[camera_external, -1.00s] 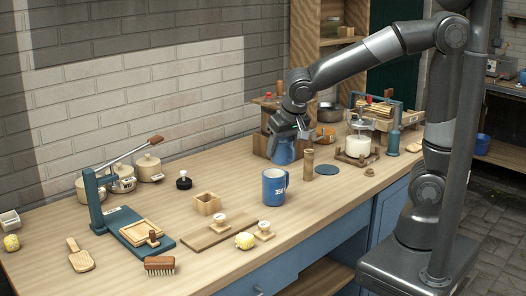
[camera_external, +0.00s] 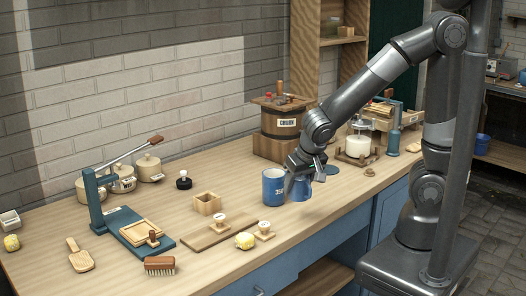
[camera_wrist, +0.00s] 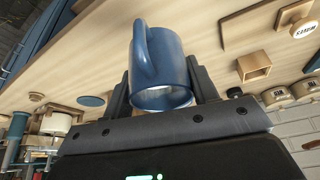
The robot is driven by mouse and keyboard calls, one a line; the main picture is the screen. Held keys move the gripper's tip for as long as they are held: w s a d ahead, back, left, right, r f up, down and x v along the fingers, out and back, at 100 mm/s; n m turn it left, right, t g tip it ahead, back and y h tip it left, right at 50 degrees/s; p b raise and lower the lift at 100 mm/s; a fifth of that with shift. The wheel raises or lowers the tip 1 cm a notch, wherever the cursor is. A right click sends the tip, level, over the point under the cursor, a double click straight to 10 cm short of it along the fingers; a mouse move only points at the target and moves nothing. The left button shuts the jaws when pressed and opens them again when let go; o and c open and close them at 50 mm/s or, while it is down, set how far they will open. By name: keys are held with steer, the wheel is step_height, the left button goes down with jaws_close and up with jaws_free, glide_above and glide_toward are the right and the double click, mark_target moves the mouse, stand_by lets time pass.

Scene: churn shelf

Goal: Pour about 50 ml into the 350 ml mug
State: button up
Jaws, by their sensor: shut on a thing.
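The blue mug (camera_external: 272,188) with a white number that looks like "350" stands upright on the workbench in the external view. My gripper (camera_external: 299,172) is just to its right and shut on a second blue vessel (camera_external: 299,189), partly hidden by the fingers. No falling liquid shows.
A churn (camera_external: 282,120) stands on a wooden block at the back. A glass jar of white content (camera_external: 358,146) is at the right. A blue disc (camera_external: 331,169) lies behind my gripper.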

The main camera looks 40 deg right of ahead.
mark_target(278, 186)
steer(key=shift+f, duration=1.35)
steer(key=w+d+r+g+y, duration=0.1)
steer(key=w+r+g, duration=0.3)
steer(key=w+g, duration=0.2)
steer(key=shift+d+g+y, duration=0.3)
steer(key=shift+g+y, duration=0.1)
steer(key=shift+g, duration=0.1)
steer(key=shift+w+r+g, duration=0.3)
steer(key=shift+g, duration=0.6)
steer(key=shift+f, duration=0.15)
steer(key=shift+w+d+f+g+y+p, duration=0.15)
steer(key=shift+w+f+g+y+p, duration=0.2)
steer(key=shift+g, duration=0.45)
steer(key=shift+w+r+g+y, duration=0.1)
steer(key=shift+r+g+y, duration=0.1)
steer(key=shift+g, duration=0.4)
steer(key=shift+w+r+g+y, duration=0.1)
steer(key=shift+r+g+y, duration=0.05)
steer(key=shift+g, duration=0.45)
stand_by(0.8)
